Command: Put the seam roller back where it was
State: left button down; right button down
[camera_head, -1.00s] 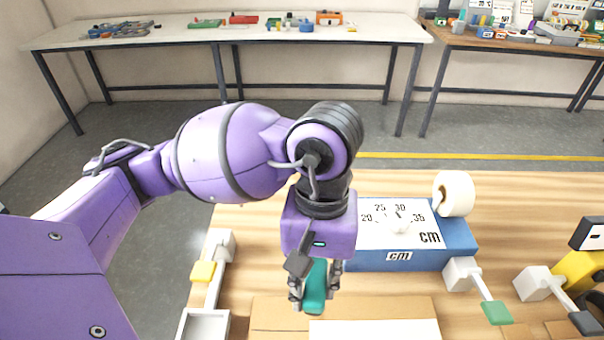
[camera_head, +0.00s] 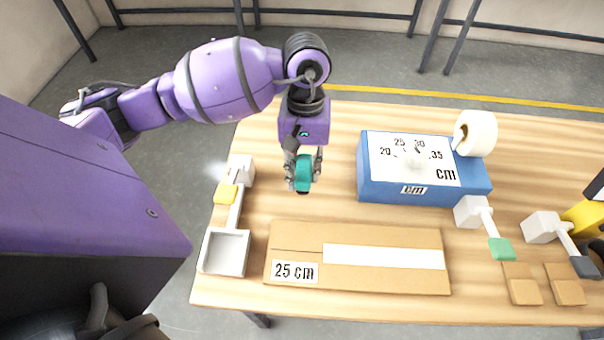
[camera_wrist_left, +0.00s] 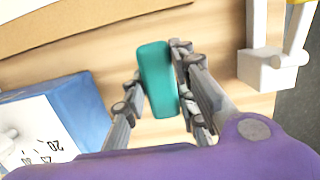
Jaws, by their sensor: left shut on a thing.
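My left gripper (camera_head: 304,172) is shut on a teal block-like piece, which I take to be the seam roller (camera_head: 303,174). It hangs over the wooden table, left of the blue box and behind the cardboard sheet. In the left wrist view the teal seam roller (camera_wrist_left: 157,78) sits between the two fingers of the left gripper (camera_wrist_left: 160,95). No roller wheel can be made out. I cannot tell whether the piece touches the table. My right gripper is not in view.
The blue box (camera_head: 375,190) with a cm dial stands right of the gripper, a white tape roll (camera_head: 475,133) at its corner. The cardboard sheet (camera_head: 300,240) labelled 25 cm lies in front. A white tray (camera_head: 224,252) and yellow-tipped lever (camera_head: 227,194) are at left. Wood behind the gripper is bare.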

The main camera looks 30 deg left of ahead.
aim_at(302, 177)
pick_arm(q)
jog(key=shift+w+a+f, duration=0.25)
jog(key=shift+f, duration=0.15)
jog(key=shift+w+a+f, duration=0.1)
jog(key=shift+f, duration=0.8)
jog(key=shift+w+a+f, duration=0.1)
jog(key=shift+f, duration=0.75)
jog(key=shift+f, duration=0.15)
jog(key=shift+f, duration=0.15)
jog(key=c, duration=1.4)
grip_release()
